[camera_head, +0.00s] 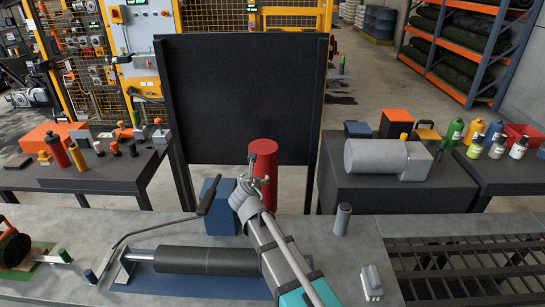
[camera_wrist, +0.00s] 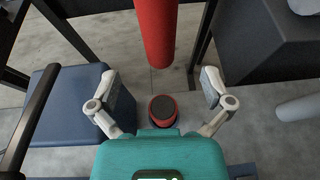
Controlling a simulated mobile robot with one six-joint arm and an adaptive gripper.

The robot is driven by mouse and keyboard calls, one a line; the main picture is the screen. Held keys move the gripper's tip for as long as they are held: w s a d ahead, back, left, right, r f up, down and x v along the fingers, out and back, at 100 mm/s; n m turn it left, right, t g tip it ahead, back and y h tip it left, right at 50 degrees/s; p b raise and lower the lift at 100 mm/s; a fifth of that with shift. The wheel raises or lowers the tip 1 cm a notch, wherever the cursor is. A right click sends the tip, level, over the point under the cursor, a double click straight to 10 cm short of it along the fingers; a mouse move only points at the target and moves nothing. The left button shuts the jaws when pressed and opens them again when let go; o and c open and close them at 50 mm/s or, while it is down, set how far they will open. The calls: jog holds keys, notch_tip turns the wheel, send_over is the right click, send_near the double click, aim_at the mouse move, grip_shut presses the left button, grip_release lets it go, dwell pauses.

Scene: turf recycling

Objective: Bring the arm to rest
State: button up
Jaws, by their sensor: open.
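My gripper (camera_wrist: 160,97) is open and empty in the wrist view, its two fingers spread wide apart. In the head view my gripper (camera_head: 256,172) is above the far edge of the grey bench (camera_head: 215,262), in front of a red cylinder (camera_head: 264,152). The red cylinder also shows in the wrist view (camera_wrist: 156,30), ahead of the fingertips and apart from them. A small dark round thing with a red rim (camera_wrist: 162,109) shows between the fingers.
A blue box (camera_head: 217,200) stands left of my gripper. A dark roller (camera_head: 207,261) lies on the bench, with a bent black bar (camera_head: 160,224) behind it. A grey cylinder (camera_head: 343,218) and a dark grate (camera_head: 460,265) are at right. A black panel (camera_head: 240,95) rises behind.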

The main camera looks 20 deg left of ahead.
jog(key=s+d+f+m+g+h, duration=0.1)
jog(key=d+f+m+g+h, duration=0.25)
jog(key=d+m, duration=0.85)
jog(key=s+d+f+m+g+h, duration=0.1)
jog(key=d+f+m+g+h, duration=0.2)
jog(key=d+m, duration=0.8)
jog(key=s+d+f+m+g+y, duration=0.1)
jog(key=s+d+m+g, duration=0.1)
jog(key=s+d+m, duration=0.2)
jog(key=s+d+f+m+g+y, duration=0.1)
jog(key=s+d+f+m+g, duration=0.1)
jog(key=s+d+m, duration=0.3)
jog(key=s+d+f+m+g+y, duration=0.2)
jog(key=s+d+m, duration=0.3)
jog(key=d, duration=0.5)
jog(key=shift+d+g, duration=0.35)
jog(key=shift+d, duration=0.05)
jog(key=shift+s+d+m, duration=0.25)
jog(key=shift+s+m, duration=0.1)
jog(key=shift+m, duration=0.15)
